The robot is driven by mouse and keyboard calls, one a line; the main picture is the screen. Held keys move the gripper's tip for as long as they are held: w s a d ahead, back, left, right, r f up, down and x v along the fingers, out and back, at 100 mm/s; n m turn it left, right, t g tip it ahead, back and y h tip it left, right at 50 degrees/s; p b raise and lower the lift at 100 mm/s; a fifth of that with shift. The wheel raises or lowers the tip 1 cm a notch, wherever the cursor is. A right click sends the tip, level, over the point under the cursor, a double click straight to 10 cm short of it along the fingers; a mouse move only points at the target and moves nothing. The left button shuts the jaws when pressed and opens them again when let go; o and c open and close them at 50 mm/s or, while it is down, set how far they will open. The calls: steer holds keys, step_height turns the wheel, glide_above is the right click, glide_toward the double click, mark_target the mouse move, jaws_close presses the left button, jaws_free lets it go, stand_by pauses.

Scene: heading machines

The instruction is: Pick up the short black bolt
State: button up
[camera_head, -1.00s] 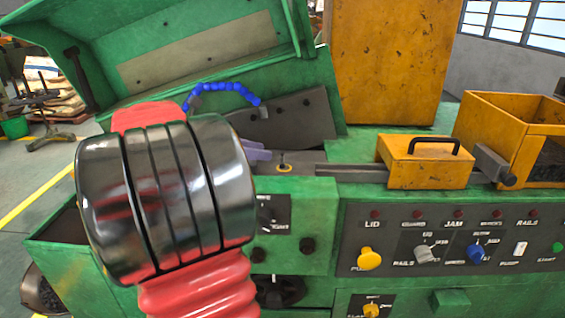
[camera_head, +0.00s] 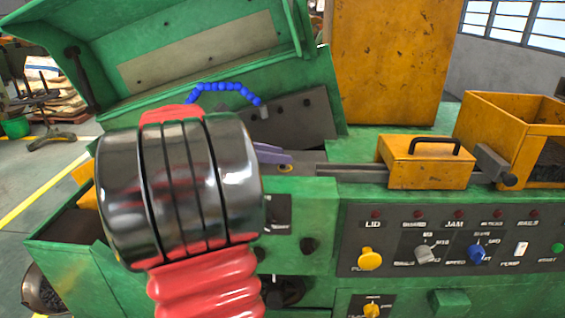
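I cannot make out the short black bolt for certain in the head view. My arm, with its dark shiny joint and red bellows, covers much of the left half. A small purple part that moves with the arm, seemingly the tip of my gripper (camera_head: 272,155), shows just right of the joint. It is beside a small yellow ring (camera_head: 285,168) on the green machine's bed. Whether it touches the ring, and whether the gripper is open or holds anything, cannot be told.
A raised green lid (camera_head: 200,50) and a blue segmented hose (camera_head: 225,88) stand behind the arm. A yellow block with a handle (camera_head: 425,165) and a yellow bin (camera_head: 510,140) are to the right. A control panel (camera_head: 450,240) faces front. A round container (camera_head: 42,292) of dark pieces is at lower left.

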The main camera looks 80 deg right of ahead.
steer(key=shift+c, duration=0.6)
jaws_close()
